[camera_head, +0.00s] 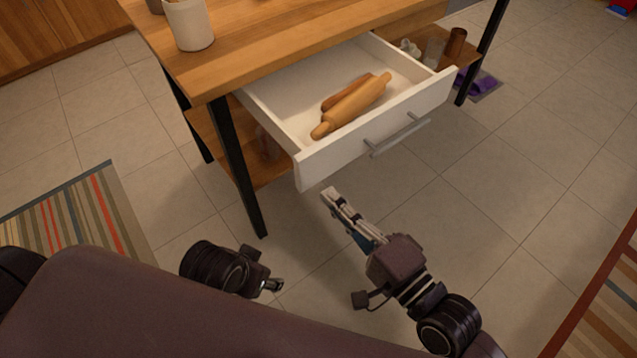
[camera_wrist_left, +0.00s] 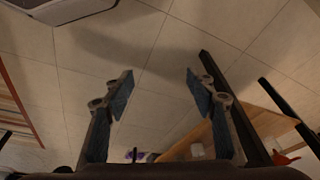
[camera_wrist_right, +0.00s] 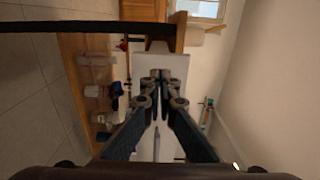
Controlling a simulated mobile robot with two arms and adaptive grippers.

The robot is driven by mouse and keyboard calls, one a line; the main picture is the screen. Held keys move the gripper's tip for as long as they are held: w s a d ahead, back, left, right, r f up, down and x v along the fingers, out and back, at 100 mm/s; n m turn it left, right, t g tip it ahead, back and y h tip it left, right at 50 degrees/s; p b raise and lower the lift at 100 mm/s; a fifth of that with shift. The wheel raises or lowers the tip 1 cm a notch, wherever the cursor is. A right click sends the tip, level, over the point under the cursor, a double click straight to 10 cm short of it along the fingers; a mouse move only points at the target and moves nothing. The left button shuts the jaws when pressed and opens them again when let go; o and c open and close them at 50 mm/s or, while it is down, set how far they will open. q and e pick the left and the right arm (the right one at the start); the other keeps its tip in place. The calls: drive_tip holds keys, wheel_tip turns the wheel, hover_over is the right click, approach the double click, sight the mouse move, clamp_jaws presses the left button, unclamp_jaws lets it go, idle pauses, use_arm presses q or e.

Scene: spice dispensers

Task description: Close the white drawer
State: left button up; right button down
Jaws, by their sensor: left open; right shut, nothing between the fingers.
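The white drawer (camera_head: 420,98) stands pulled out from under the wooden table top, with a grey bar handle (camera_head: 398,135) on its front. A rolling pin (camera_head: 350,105) and a second wooden utensil lie inside it. My right gripper (camera_head: 330,196) is shut and empty, its tips just below and in front of the drawer front's left end. In the right wrist view its closed fingers (camera_wrist_right: 160,82) point at the white drawer front (camera_wrist_right: 178,66); I cannot tell whether they touch. My left gripper (camera_head: 274,286) is low beside my body; the left wrist view shows its fingers (camera_wrist_left: 158,82) open and empty.
The wooden table (camera_head: 260,60) has black metal legs (camera_head: 238,170), one left of the drawer. A white crock (camera_head: 188,25) stands on top. Jars (camera_head: 434,50) sit on the lower shelf. Striped rugs (camera_head: 80,215) lie left and right. The tiled floor before the drawer is clear.

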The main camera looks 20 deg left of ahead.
sight(308, 175)
use_arm(q)
drive_tip(key=shift+v, duration=1.25)
use_arm(e)
drive_tip(key=shift+x, duration=2.3)
use_arm(q)
drive_tip(key=shift+a, duration=0.1)
